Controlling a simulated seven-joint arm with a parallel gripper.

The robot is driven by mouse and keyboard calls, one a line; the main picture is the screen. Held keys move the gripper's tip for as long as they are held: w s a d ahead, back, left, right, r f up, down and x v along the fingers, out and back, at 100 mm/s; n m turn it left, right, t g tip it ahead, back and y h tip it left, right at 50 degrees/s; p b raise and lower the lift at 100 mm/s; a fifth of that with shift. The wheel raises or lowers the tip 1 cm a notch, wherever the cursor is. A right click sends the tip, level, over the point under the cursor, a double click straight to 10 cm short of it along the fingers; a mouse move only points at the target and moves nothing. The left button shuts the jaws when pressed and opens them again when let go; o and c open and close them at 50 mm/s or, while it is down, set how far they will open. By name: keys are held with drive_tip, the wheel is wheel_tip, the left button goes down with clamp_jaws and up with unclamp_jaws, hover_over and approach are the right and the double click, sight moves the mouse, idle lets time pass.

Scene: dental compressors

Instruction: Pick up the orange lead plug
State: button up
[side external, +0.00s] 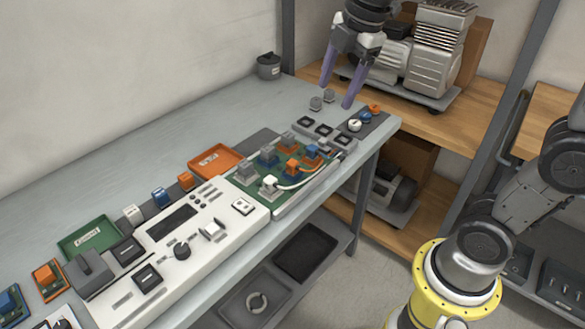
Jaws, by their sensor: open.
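My gripper (338,93) is open and empty, with its two purple fingers pointing down over the far right end of the bench. An orange plug (293,167) sits on the green board (236,181), between a white plug (269,185) and a blue plug (311,152). Pale leads run from these plugs toward the right edge of the board. Another orange-topped block (288,138) stands behind them. My gripper is above and to the right of the board, apart from the plugs. Which orange piece is the lead plug is not certain from this view.
Round white, blue and orange knobs (374,109) sit on a dark strip near the bench's right end. An orange tray (216,160) lies behind the white panel (215,227).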

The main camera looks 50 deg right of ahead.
drive_tip(key=w+f+n+g, duration=0.1)
drive_tip(key=w+f+n, duration=0.15)
drive_tip(key=w, duration=0.45)
drive_tip(key=g, duration=0.2)
hover_over(292, 162)
drive_tip(key=f, duration=1.5)
drive_tip(key=shift+s+d+f, duration=0.15)
drive_tip(key=shift+d, duration=0.1)
drive_tip(key=shift+a+f, duration=0.2)
drive_tip(key=shift+f, duration=2.95)
clamp_jaws()
